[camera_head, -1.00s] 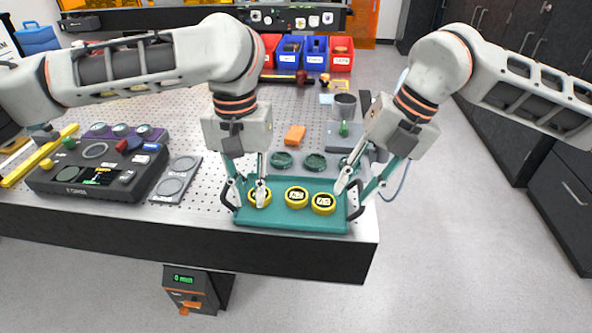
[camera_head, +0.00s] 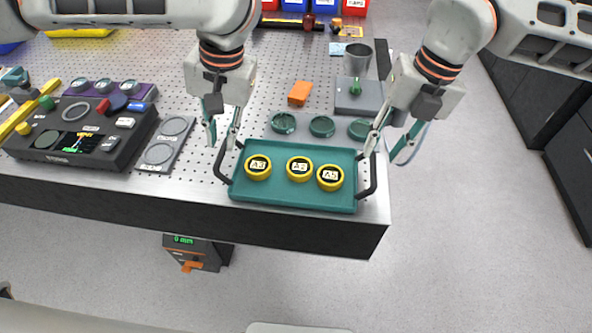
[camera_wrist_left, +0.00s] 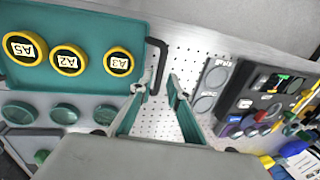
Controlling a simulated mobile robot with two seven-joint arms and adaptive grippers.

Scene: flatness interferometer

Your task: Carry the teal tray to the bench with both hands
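The teal tray (camera_head: 290,205) lies on the bench top near its front right corner. It carries three yellow-rimmed round pieces, A3 (camera_head: 258,167), A2 (camera_head: 299,169) and A5 (camera_head: 330,178). Dark handles stand at its left (camera_head: 224,167) and right (camera_head: 371,178) ends. My left gripper (camera_head: 223,142) is open and empty near the back of the left handle. In the left wrist view its fingers (camera_wrist_left: 157,88) are spread close to the handle (camera_wrist_left: 163,55). My right gripper (camera_head: 388,160) is open near the back of the right handle; its fingertips seem clear of it.
Several dark green discs (camera_head: 322,126) lie just behind the tray. A grey plate (camera_head: 166,144) and a dark control console (camera_head: 85,130) are to the left. An orange block (camera_head: 299,93) and a grey cup (camera_head: 357,60) stand farther back. The bench edge runs close along the tray's front.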

